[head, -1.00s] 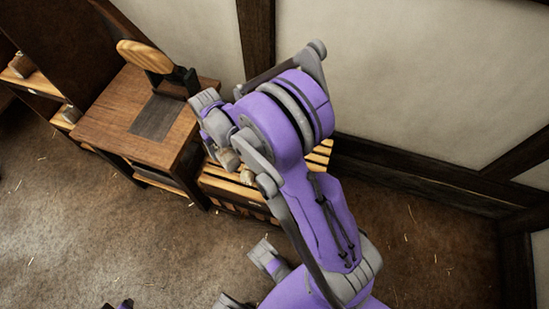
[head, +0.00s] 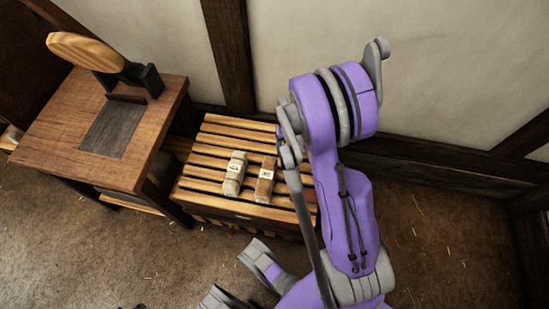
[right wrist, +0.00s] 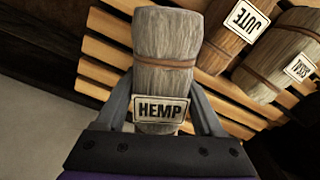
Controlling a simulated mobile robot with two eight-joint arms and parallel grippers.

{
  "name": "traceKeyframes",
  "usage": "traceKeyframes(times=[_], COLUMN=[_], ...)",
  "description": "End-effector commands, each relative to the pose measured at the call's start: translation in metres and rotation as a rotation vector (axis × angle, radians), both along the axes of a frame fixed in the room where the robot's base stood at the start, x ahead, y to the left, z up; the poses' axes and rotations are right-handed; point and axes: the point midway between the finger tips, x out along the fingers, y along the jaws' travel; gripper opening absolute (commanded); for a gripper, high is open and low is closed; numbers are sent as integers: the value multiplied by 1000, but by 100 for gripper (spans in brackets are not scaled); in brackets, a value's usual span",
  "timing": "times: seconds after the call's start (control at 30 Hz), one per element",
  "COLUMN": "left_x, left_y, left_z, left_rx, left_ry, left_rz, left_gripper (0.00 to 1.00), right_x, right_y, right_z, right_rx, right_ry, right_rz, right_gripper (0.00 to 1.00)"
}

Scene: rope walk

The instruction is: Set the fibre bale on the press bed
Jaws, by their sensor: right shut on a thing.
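My right gripper (right wrist: 166,115) is shut on a bale labelled HEMP (right wrist: 165,72), with one finger on each side of it. The bale is over the slats in the right wrist view; I cannot tell whether it touches them. In the head view my right arm hides this gripper and bale. A dark square plate, which looks like the press bed (head: 114,130), lies bare on a wooden table at the left.
A slatted wooden stand (head: 212,150) stands right of the table (head: 45,140). It bears a pale bale (head: 235,173) and a brown bale (head: 265,181). The right wrist view shows bales labelled JUTE (right wrist: 236,33) and SISAL (right wrist: 281,55). A wooden disc (head: 84,50) rises behind the plate.

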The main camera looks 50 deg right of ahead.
Motion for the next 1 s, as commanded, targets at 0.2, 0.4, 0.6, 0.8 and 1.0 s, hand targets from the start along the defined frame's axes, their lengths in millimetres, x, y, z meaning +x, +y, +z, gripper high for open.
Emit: traceKeyframes(times=[0.2, 0.4, 0.6, 0.8, 1.0], left_x=[2, 3, 4, 4, 4], left_y=[0, 0, 0, 0, 0], left_z=[-12, -20, -26, -26, -29], left_rx=[0, 0, 0, 0, 0], left_ry=[4, 6, 7, 7, 7], left_rz=[0, 0, 0, 0, 0], left_gripper=[0, 0, 0, 0, 0], right_x=[1, 1, 1, 0, 0], right_y=[0, 0, 1, 1, 1], right_z=[-29, -50, -68, -67, -70], right_rx=[0, 1, 0, 0, 0], right_ry=[0, 1, 0, 0, 0], right_rz=[1, 1, 1, 1, 2], right_gripper=[5, 5, 5, 5, 82])
